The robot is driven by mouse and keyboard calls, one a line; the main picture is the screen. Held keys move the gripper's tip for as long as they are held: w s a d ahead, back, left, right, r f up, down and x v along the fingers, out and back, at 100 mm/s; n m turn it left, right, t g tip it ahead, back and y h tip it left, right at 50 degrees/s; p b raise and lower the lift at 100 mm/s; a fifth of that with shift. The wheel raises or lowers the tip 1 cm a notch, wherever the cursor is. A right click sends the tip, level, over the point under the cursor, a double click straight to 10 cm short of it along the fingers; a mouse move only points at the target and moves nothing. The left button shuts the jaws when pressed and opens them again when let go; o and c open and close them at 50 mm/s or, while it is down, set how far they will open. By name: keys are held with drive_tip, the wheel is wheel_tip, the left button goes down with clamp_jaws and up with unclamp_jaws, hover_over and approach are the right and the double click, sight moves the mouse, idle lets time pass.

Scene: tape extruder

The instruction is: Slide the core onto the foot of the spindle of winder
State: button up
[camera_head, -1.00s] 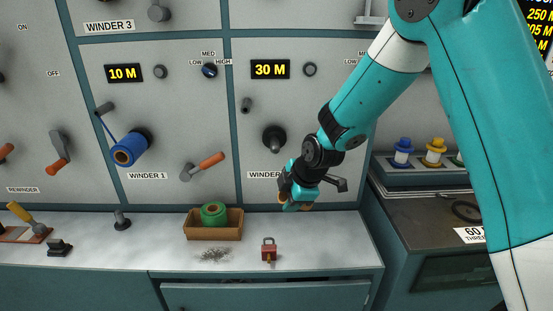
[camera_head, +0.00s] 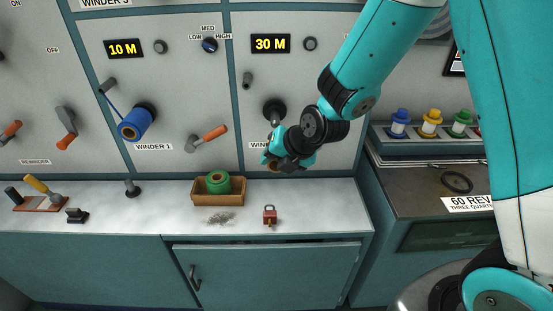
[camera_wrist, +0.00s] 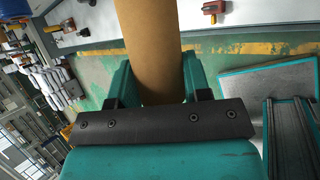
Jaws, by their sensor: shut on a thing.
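The core is a plain brown cardboard tube (camera_wrist: 150,45). It fills the gap between the two teal fingers of my gripper (camera_wrist: 156,82) in the wrist view and sticks out beyond them. In the head view my gripper (camera_head: 272,160) is shut on it, and only a small brown end shows beneath the fingers. The bare dark spindle (camera_head: 274,110) of the winder under the 30 M display juts from the panel just above my gripper. The core is off the spindle. My gripper and wrist partly cover that winder's label.
Winder 1 (camera_head: 147,147) carries a blue roll (camera_head: 134,124). A crank with an orange handle (camera_head: 214,132) sits left of the spindle.

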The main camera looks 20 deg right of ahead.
sight(276, 125)
drive_tip(key=shift+w+d, duration=0.3)
drive_tip(key=shift+w, duration=0.6)
drive_tip(key=shift+w+d, duration=0.3)
drive_tip(key=shift+w, duration=0.6)
drive_tip(key=shift+w+d, duration=0.3)
drive_tip(key=shift+w, duration=0.6)
drive_tip(key=shift+b, duration=1.05)
drive_tip(key=shift+w+d, duration=0.45)
drive_tip(key=shift+w, duration=0.9)
drive_tip(key=shift+w+d, duration=0.45)
drive_tip(key=shift+w, duration=0.9)
drive_tip(key=shift+w+d, duration=0.45)
drive_tip(key=shift+w, duration=0.9)
drive_tip(key=o, duration=1.2)
drive_tip(key=shift+o, duration=0.2)
drive_tip(key=shift+r, duration=0.15)
